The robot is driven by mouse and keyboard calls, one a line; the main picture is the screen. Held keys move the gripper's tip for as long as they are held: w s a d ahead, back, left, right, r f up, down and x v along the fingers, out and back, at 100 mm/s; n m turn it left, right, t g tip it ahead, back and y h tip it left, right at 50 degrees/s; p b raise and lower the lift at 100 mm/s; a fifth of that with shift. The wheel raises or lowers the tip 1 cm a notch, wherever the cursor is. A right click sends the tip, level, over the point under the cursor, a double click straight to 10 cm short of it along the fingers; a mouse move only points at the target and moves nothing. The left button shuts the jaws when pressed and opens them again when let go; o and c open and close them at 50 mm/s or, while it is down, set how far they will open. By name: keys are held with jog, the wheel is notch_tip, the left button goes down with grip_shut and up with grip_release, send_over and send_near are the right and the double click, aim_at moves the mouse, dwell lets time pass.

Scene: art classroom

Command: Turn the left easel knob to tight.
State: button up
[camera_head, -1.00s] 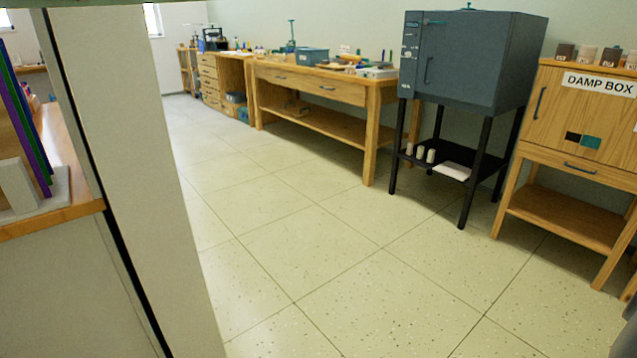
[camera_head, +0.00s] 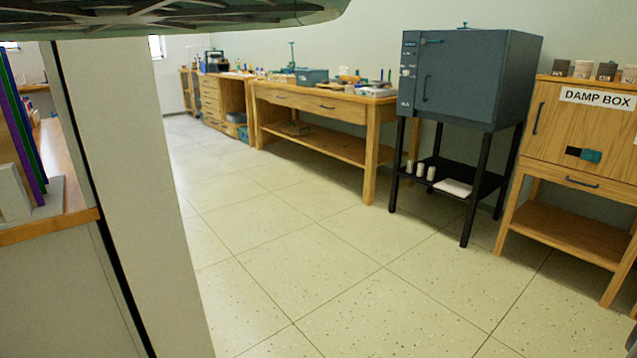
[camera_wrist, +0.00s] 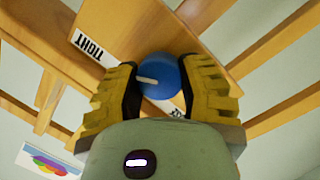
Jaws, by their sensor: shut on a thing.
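The blue knob (camera_wrist: 172,72) shows in the wrist view, mounted on a wooden easel (camera_wrist: 140,25). It has a short white pointer mark that reaches toward the left. A white label reading TIGHT (camera_wrist: 92,47) is up and left of the knob and appears upside down. A second label (camera_wrist: 178,107) is mostly hidden behind the knob and the right finger. My gripper (camera_wrist: 160,77) has one yellow-and-black finger on each side of the knob and is shut on it. The head view shows neither the knob nor the easel.
Wooden beams (camera_wrist: 275,45) spread around the knob. In the head view, a pale upright panel (camera_head: 130,180) stands close at left. A workbench (camera_head: 370,130), a dark kiln-like cabinet (camera_head: 480,80) and the damp box (camera_head: 575,130) line the wall. The tiled floor (camera_head: 300,260) is open.

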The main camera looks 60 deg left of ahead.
jog(key=o, duration=1.2)
jog(key=shift+o, duration=0.2)
